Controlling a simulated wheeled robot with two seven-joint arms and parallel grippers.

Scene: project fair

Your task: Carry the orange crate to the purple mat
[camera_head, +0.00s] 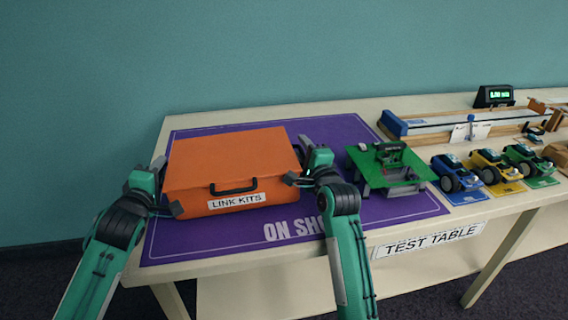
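The orange crate (230,160), labelled LINK KITS with a black front handle, is over the left part of the purple mat (200,245). It looks level and appears to rest on the mat, though a small gap underneath cannot be ruled out. My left gripper (167,186) is at the crate's left side, its two fingers spread wide apart against or close to that side. My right gripper (298,160) is at the crate's right side, its fingers also spread apart. Neither gripper closes on the front handle. The crate hides part of the mat.
A green board with a small device (390,168) stands on the mat's right part. Blue (455,173), yellow (495,167) and green (527,160) toy cars stand further right. A long track (460,122) and a lit display (494,96) are behind. The table's front edge is close.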

